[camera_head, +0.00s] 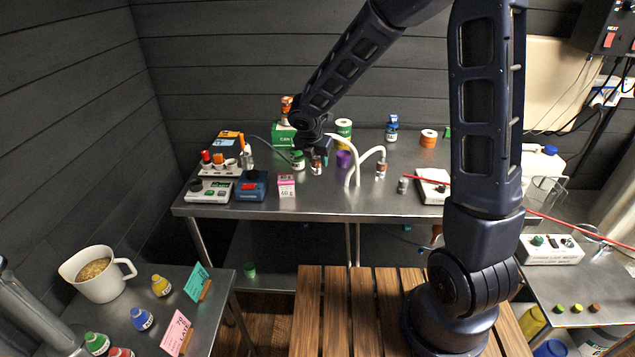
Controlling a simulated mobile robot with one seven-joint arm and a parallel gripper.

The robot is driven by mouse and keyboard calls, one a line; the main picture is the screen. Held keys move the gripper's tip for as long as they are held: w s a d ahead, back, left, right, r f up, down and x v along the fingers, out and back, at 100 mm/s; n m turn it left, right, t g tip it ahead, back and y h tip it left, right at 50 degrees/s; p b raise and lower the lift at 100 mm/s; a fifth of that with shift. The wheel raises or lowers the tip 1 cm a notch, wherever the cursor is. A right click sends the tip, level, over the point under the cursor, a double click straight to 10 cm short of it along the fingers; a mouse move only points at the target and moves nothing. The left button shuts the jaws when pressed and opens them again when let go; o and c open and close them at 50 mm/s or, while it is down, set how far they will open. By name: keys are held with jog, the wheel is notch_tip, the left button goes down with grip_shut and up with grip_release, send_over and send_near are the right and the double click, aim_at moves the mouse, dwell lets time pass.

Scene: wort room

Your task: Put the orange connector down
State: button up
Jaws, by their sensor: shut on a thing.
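My gripper (319,155) is over the middle of the back steel table, pointing down. It is shut on a small connector (316,167) with a reddish-orange and pale body, which I take to be the orange connector. A white hose (349,150) arches from the table to it. The fingers hide its upper part. I cannot tell whether its lower end touches the table. A similar reddish connector (381,171) hangs or stands at the end of a second white hose (371,152), to the right.
Close by are a green-labelled jar (298,160), a purple cup (343,159) and a green can (344,129). The table's front middle (325,201) is clear.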

aim_at(314, 170)
notch_tip(314, 170, down, 9)
dwell(0.5)
jog(key=shift+f, duration=0.15)
jog(key=o, duration=1)
jog(key=shift+o, duration=0.2)
jog(key=v, duration=1.2)
